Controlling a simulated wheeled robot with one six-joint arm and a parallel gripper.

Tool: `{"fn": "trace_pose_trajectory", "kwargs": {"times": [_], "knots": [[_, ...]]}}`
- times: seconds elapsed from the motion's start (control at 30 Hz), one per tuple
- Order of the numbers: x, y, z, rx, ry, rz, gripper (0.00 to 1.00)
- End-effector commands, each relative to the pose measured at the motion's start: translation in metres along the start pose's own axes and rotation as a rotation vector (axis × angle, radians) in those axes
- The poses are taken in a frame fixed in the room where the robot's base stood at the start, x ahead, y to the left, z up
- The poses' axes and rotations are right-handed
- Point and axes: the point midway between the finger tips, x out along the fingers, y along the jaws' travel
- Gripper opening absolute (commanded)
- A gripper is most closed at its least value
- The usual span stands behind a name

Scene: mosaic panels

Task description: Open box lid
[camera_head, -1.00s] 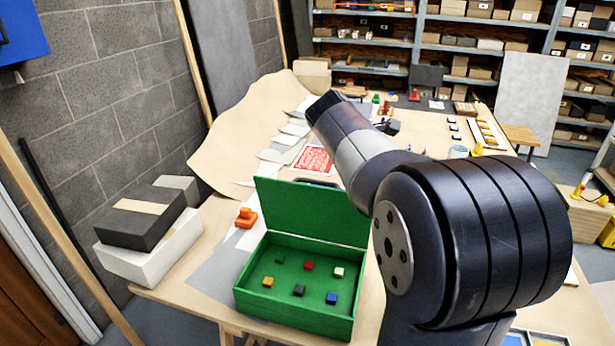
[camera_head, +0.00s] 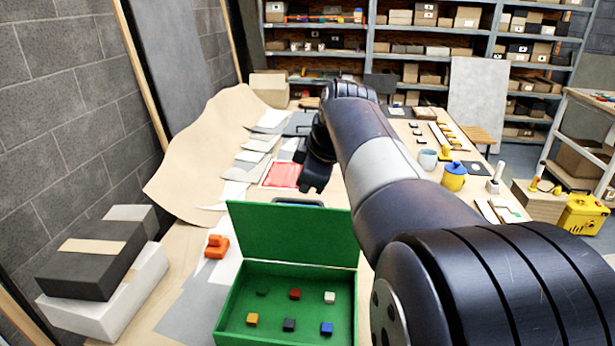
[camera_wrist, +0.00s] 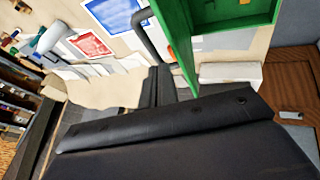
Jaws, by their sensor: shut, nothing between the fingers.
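The green box (camera_head: 222,322) stands on the table in the lower middle of the head view. Its lid (camera_head: 290,232) is raised and stands up along the far edge. Several small coloured blocks lie inside. The lid also shows at the top of the wrist view (camera_wrist: 176,40), with part of the box beside it. My gripper (camera_head: 313,187) is behind the lid, above the table near a red printed sheet. It looks shut and empty. Its fingers (camera_wrist: 152,88) show in the wrist view, apart from the lid as far as I can see.
An orange object (camera_head: 217,247) sits just left of the box. A dark box (camera_head: 95,262) rests on a white box (camera_head: 110,300) at the left. Papers and a red sheet (camera_head: 281,175) lie behind the lid. A yellow pot (camera_head: 453,180) stands at the right.

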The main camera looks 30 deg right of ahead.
Motion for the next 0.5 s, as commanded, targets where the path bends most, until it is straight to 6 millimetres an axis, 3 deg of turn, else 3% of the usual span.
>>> {"fn": "trace_pose_trajectory", "kwargs": {"times": [0.2,0.5], "knots": [[0.039,-0.001,0.0,-0.001,-0.002,-0.004,0.0],[0.062,0.0,0.0,-0.002,-0.001,0.0,0.0]]}}
